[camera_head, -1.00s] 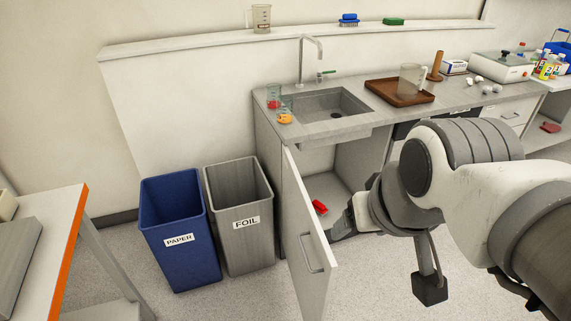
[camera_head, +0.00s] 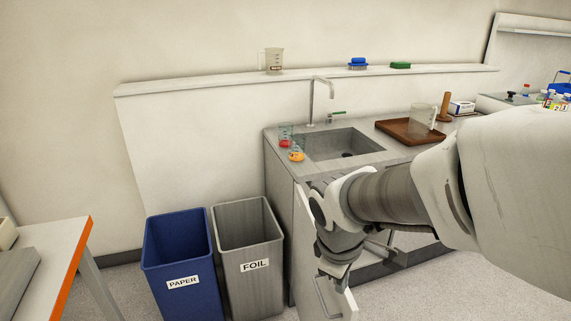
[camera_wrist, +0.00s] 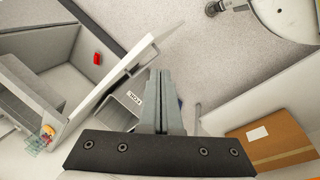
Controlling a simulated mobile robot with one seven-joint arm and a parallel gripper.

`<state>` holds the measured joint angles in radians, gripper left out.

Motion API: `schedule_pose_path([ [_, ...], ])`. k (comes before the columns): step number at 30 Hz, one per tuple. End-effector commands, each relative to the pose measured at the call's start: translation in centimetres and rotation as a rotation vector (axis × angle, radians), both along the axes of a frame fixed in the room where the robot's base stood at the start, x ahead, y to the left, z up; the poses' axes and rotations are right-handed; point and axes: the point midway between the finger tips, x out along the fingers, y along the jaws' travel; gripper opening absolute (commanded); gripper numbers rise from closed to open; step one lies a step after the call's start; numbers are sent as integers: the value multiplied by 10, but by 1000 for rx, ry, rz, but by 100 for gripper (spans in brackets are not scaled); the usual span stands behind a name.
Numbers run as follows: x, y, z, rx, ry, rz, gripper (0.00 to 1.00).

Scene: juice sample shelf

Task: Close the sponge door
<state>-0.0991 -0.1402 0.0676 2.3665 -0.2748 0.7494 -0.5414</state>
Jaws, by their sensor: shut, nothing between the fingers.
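The white cabinet door (camera_head: 342,304) under the sink stands open, swung out into the room, with its handle (camera_head: 320,296) on the outer face. My arm hides much of it in the head view. In the wrist view the door (camera_wrist: 108,85) crosses the left half, and the cabinet interior lies beyond it. A small red object (camera_wrist: 97,58), perhaps the sponge, lies inside the cabinet. My gripper (camera_wrist: 162,76) is shut and empty. It points down on the outer, handle side of the door; whether it touches the door I cannot tell. In the head view the fingertips are not clear.
The blue paper bin (camera_head: 178,245) and grey foil bin (camera_head: 247,232) stand left of the cabinet. The sink (camera_head: 340,143) and a brown tray (camera_head: 395,126) are on the counter above. A cardboard box (camera_wrist: 272,140) shows at the right in the wrist view.

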Motion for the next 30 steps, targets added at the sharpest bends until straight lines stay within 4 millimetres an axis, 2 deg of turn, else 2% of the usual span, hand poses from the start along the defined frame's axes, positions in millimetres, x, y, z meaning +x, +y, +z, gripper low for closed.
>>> schedule_pose_path([
  [1, 6, 4, -25, -27, 42, 77, 0],
  [3, 14, 9, -50, -62, 92, 191, 0],
  [9, 29, 24, -123, -137, 228, 508, 0],
  [12, 32, 31, -151, -156, 278, 634, 0],
  [15, 34, 36, -170, -168, 312, 720, 0],
  [23, 34, 36, -192, -174, 335, 779, 0],
  [26, 35, 32, -207, -174, 335, 777, 0],
  [30, 35, 25, -238, -174, 336, 778, 0],
])
